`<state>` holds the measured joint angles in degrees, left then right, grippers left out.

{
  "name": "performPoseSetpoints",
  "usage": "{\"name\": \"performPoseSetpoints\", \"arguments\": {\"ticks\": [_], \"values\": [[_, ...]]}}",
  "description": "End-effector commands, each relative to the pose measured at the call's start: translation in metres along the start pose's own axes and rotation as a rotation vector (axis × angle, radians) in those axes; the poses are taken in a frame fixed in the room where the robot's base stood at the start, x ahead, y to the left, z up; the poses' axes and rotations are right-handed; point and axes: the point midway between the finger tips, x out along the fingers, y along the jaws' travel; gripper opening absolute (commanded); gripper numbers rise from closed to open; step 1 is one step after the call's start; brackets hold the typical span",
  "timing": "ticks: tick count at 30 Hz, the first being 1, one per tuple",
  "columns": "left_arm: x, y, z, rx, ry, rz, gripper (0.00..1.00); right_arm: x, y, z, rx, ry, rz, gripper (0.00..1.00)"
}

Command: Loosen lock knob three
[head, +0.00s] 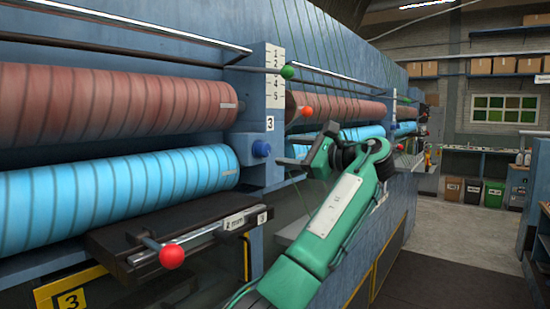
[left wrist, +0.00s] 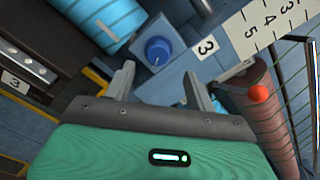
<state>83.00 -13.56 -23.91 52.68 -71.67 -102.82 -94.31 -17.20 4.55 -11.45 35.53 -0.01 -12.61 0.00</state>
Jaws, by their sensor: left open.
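The blue lock knob (head: 261,149) sticks out of the machine's upright post, just below the label plate marked 3 (head: 269,123). In the left wrist view the knob (left wrist: 158,50) lies ahead, between the lines of my two fingers, with a pale mark on its face. My left gripper (head: 300,156) is open and empty, to the right of the knob in the head view. Its fingertips (left wrist: 158,72) appear apart from the knob. My right gripper is not in view.
Brown (head: 110,103) and blue (head: 120,192) rollers flank the post. A red ball-ended lever (head: 171,255) juts out at the lower left. Another red ball (head: 307,111) and a green ball (head: 287,72) are near the post. The aisle floor (head: 455,240) at right is clear.

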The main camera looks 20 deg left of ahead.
Motion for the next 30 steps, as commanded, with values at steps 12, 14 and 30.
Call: {"name": "performPoseSetpoints", "arguments": {"ticks": [12, 14, 30], "values": [[-0.063, -0.001, 0.0, 0.0, -0.001, -0.002, 0.56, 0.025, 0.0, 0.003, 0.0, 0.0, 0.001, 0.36], [-0.065, -0.001, 0.001, -0.001, -0.001, -0.001, 0.56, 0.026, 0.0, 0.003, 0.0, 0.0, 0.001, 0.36], [-0.048, 0.026, -0.056, -0.035, 0.102, 0.013, 0.56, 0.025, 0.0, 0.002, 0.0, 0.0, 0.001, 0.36]]}}
